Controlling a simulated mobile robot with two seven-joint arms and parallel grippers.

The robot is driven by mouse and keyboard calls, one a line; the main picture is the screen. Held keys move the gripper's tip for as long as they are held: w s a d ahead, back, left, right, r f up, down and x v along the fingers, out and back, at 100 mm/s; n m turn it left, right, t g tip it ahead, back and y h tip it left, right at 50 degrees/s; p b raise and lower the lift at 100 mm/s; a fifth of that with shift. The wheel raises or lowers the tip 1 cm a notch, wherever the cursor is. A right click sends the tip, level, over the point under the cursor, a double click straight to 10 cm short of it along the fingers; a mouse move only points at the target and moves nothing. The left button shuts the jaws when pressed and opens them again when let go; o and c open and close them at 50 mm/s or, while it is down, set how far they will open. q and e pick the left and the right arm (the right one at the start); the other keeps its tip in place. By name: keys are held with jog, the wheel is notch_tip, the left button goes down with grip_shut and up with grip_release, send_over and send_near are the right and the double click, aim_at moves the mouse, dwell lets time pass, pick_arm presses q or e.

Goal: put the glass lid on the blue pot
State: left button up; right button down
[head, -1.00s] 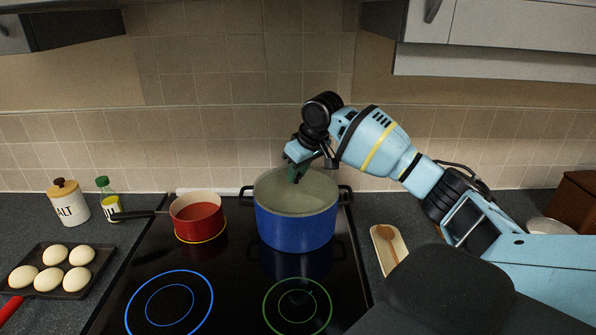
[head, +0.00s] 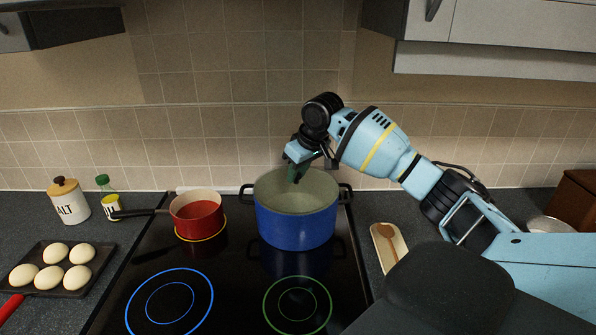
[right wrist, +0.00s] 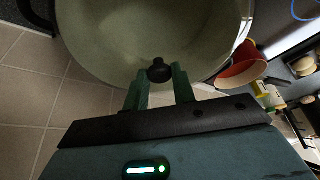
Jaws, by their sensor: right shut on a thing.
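The blue pot (head: 295,232) stands on the back right of the cooktop, with dark handles at its sides. My right gripper (head: 294,175) points down at the pot's mouth. In the right wrist view the gripper (right wrist: 160,82) has its green fingers shut on the black knob (right wrist: 159,70) of the glass lid. The lid's glass is clear and hard to make out against the pale inside of the pot (right wrist: 110,40). I cannot tell whether its edge touches the pot rim. My left gripper is not in view.
A red saucepan (head: 197,219) stands left of the pot, its handle pointing left. A spoon rest (head: 398,262) with a wooden spoon lies right of the cooktop (head: 235,285). A salt jar (head: 70,203), a green-capped bottle (head: 109,204) and a pan (head: 75,287) of eggs are at left.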

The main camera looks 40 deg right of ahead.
jog(key=c, duration=0.6)
grip_release()
jog(key=shift+r, duration=3.5)
grip_shut()
jog(key=shift+f, duration=0.35)
